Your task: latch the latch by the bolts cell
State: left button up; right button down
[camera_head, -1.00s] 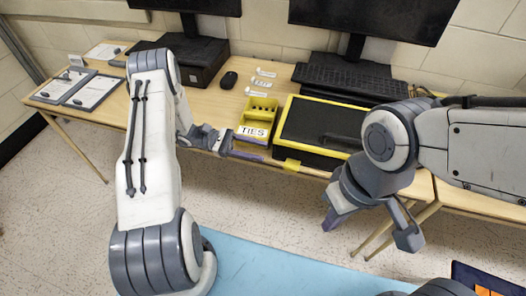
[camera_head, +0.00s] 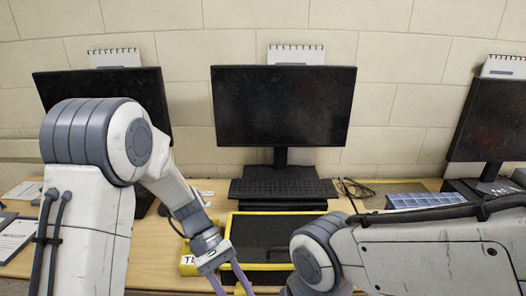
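A black case with a yellow rim (camera_head: 262,231) lies on the wooden table in front of the middle monitor, its lid down. My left gripper (camera_head: 229,284) comes down at its front left, fingers spread apart, with the tips at the bottom edge of the picture. A small yellow piece (camera_head: 240,290) shows by its right finger; I cannot tell whether it is the latch or whether the finger touches it. No cell label is readable on the case. My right arm crosses the lower right and covers part of the case; its gripper is out of view.
A yellow bin (camera_head: 188,264) with a partly hidden label stands left of the case. Behind are the middle monitor (camera_head: 283,106), a keyboard (camera_head: 283,187) and a cable (camera_head: 354,187). A tray with blue compartments (camera_head: 425,200) lies at the right.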

pick_arm(q)
jog(key=s+r+m+t+y+p, duration=0.2)
jog(key=s+r+m+t+y, duration=0.4)
jog(key=s+r+m, duration=0.2)
jog(key=shift+s+m+t, duration=0.3)
jog(key=shift+s+m, duration=0.8)
jog(key=shift+s, duration=0.1)
jog(key=shift+s+r+m, duration=0.15)
jog(key=shift+r+m, duration=0.1)
jog(key=shift+m, duration=0.15)
jog(key=shift+c, duration=0.3)
jog(key=shift+s+t, duration=0.1)
jog(key=shift+t, duration=0.3)
grip_shut()
jog(key=shift+a, duration=0.15)
